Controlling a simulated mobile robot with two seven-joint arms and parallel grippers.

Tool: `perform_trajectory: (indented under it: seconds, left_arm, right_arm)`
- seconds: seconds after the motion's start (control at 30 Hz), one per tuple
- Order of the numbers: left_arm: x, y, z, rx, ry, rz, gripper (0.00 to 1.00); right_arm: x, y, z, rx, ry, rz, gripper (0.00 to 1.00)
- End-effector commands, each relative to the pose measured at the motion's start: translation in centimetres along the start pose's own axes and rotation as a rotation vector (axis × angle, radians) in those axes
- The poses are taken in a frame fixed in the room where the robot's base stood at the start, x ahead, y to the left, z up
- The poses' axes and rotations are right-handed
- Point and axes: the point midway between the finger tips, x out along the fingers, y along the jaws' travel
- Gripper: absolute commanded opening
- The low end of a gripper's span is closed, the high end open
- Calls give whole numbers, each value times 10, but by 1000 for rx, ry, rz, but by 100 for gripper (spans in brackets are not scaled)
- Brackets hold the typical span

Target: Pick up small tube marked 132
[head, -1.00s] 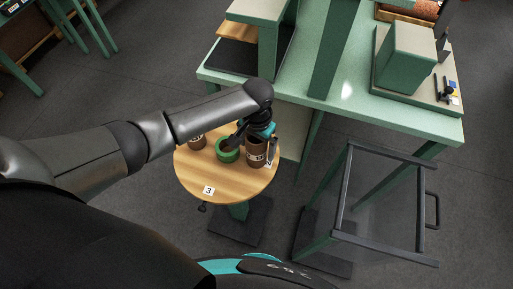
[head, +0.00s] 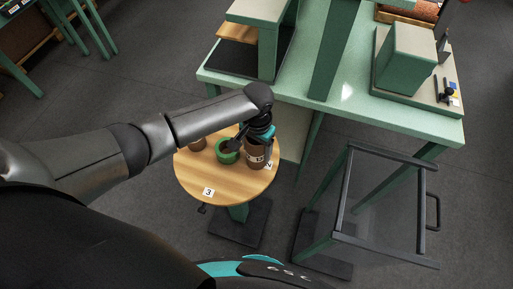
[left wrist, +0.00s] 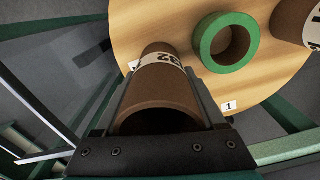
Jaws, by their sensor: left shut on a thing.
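A small brown tube (head: 258,157) with a pale printed label stands near the right edge of the round wooden table. In the left wrist view this tube (left wrist: 158,92) is between the fingers, and its label shows "32" with the rest cut off. My left gripper (head: 261,136) is shut on this tube from above; it also shows in the left wrist view (left wrist: 160,82). I cannot tell whether the tube's base touches the table. My right gripper is not in view.
A green workbench (head: 400,113) stands behind, and a clear-panelled cart (head: 385,205) stands to the right.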

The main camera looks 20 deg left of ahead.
Motion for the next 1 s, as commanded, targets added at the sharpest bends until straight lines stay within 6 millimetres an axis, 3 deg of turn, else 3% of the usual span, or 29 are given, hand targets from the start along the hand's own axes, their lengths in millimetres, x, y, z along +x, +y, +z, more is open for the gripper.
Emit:
perform_trajectory:
  seconds: [0.1, 0.37, 0.57, 0.77, 1.0]
  left_arm:
    - [0, 0, 0, 0, 1, 0, 16]
    - [-2, 0, 0, 0, 1, 0, 16]
    - [-18, 0, -1, -1, 3, 1, 16]
    - [-62, 0, -2, 1, 6, 0, 16]
    - [-133, 0, -2, 1, 6, 1, 16]
  right_arm:
    - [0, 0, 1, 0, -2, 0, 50]
    - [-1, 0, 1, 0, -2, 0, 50]
    - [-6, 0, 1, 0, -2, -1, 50]
    - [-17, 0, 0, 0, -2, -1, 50]
    - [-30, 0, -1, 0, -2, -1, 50]
